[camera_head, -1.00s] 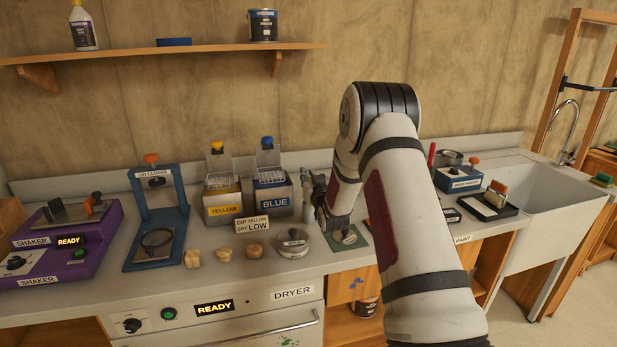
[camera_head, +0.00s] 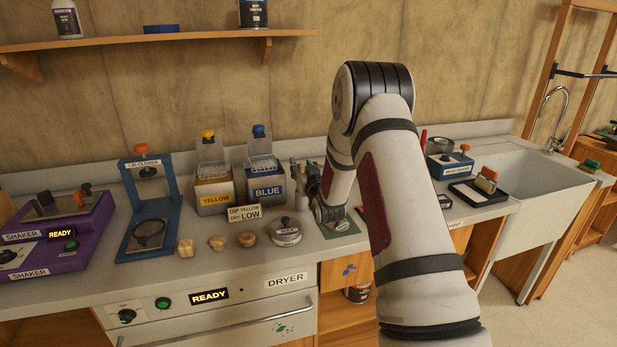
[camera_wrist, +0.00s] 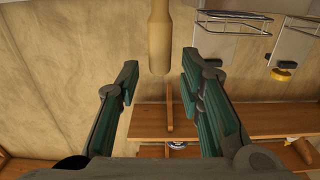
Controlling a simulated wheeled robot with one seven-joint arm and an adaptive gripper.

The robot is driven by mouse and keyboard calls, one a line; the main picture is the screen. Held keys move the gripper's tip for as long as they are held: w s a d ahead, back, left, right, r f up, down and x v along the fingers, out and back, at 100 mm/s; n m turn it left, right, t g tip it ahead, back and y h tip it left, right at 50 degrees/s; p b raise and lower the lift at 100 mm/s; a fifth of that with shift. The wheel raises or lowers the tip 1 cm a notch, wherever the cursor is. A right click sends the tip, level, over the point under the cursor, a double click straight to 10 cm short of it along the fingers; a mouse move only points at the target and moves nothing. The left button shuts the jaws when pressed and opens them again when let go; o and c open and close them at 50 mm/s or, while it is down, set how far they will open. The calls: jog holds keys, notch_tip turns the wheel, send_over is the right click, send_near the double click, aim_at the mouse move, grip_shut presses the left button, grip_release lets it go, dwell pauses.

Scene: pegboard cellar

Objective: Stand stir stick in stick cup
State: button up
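A pale wooden rod with a thick rounded end (camera_wrist: 159,40), which looks like the stir stick, shows at the top of the wrist view. It lies in line with the gap between my fingers, and I cannot tell its distance from them. My gripper (camera_wrist: 160,80) has its two green-padded fingers apart, with nothing clamped between them. In the head view my gripper (camera_head: 308,178) is right of the blue dip container, small and partly hidden by my arm. I cannot make out the stick cup.
Yellow (camera_head: 213,188) and blue (camera_head: 265,180) dip containers stand left of my gripper. A sign (camera_head: 244,213), a round lidded can (camera_head: 286,231) and wooden knobs (camera_head: 217,242) are in front. The lid closer (camera_head: 150,205) stands farther left; a sink (camera_head: 545,185) is right.

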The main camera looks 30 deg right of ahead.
jog(key=v, duration=1)
jog(key=s+a+r+n+g+y, duration=0.25)
jog(key=s+a+r+g, duration=0.35)
jog(key=s+a+r, duration=0.55)
jog(key=s+a+g, duration=0.2)
jog(key=s+a, duration=0.2)
jog(key=s, duration=0.4)
jog(key=s+a+g+y, duration=0.1)
jog(key=s+a, duration=0.3)
jog(key=s, duration=0.5)
jog(key=s+a+r+g+y, duration=0.1)
jog(key=s+a+g, duration=0.2)
jog(key=s, duration=0.6)
jog(key=shift+a+n+g, duration=0.3)
jog(key=shift+a+n, duration=0.05)
jog(key=shift+a, duration=0.4)
jog(key=shift+s+d+r, duration=0.1)
